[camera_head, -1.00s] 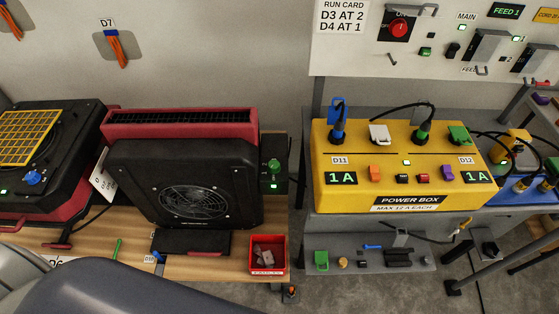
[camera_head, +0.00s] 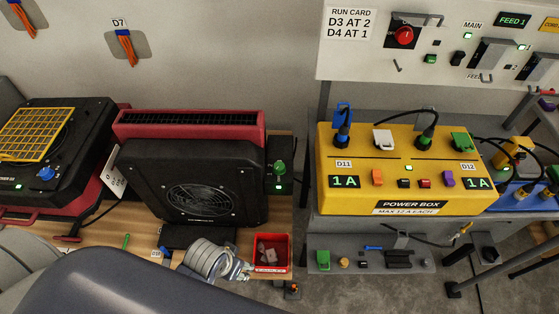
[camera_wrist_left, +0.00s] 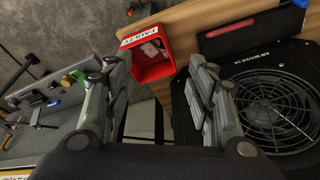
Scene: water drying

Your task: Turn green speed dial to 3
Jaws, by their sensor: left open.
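The green dial (camera_head: 280,168) sits on a small dark box at the right side of the black and red air mover (camera_head: 200,190). A small green light glows below it. The number it points to is too small to read. My left gripper (camera_head: 246,270) is low at the front of the bench, just left of the red bin, below and left of the dial and apart from it. In the left wrist view the left gripper (camera_wrist_left: 158,85) is open with nothing between its fingers. The dial is not clearly visible there. My right gripper is not in view.
The red bin (camera_head: 286,254) with scraps stands at the bench's front right corner; it also shows in the wrist view (camera_wrist_left: 150,68). A yellow power box (camera_head: 330,199) stands to the right across a gap. Another air mover (camera_head: 60,150) with a blue dial is at left.

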